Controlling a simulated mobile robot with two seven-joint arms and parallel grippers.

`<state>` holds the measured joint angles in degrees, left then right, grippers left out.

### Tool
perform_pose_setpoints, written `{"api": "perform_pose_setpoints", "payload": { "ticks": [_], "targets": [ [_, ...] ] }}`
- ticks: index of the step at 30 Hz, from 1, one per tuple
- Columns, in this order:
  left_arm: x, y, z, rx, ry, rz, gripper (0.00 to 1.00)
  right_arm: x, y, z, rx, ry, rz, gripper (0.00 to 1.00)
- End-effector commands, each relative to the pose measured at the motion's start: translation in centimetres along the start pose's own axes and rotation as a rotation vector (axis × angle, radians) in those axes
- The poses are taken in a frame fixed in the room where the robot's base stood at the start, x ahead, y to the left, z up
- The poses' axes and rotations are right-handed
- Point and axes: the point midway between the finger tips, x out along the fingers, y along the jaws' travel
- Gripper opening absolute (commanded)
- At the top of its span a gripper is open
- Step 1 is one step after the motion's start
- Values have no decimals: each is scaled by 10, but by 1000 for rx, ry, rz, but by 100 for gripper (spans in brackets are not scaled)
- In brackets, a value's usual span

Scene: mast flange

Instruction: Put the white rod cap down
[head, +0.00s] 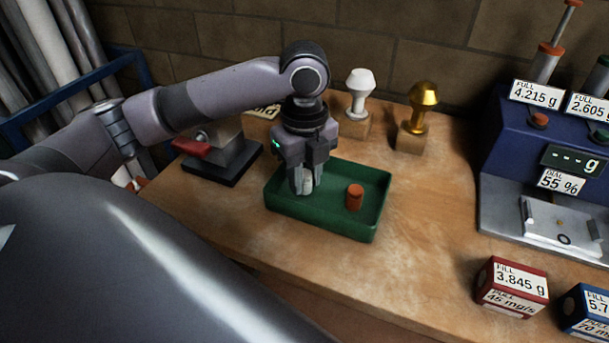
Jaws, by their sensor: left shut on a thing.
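My left gripper (304,187) points down into the left part of the green tray (330,224). It is shut on the white rod cap (307,185), which shows as a small pale piece between the fingers. The fingers hide much of the cap, and I cannot tell whether it touches the tray floor. An orange-brown cap (354,197) stands upright in the tray to the right of the gripper, apart from it. My right gripper is not in view.
Behind the tray stand a white knob-shaped piece (359,88) and a gold one (421,104) on wooden blocks. A blue weighing machine (515,138) is at the right. Red (511,286) and blue (585,310) boxes stand at the front right. Bare wood lies right of the tray.

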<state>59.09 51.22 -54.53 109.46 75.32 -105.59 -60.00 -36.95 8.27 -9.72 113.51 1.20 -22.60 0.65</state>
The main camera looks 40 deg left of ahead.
Motion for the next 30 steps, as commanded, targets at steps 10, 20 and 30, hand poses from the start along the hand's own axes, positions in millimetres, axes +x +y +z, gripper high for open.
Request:
{"api": "perform_pose_setpoints", "payload": {
  "ticks": [10,20,30],
  "targets": [
    [2,0,0,-1,0,1,0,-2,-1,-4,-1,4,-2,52],
    [2,0,0,-1,0,-1,54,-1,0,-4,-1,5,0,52],
    [-39,-2,0,-2,-1,-7,54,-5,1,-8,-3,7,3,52]
  ]
}}
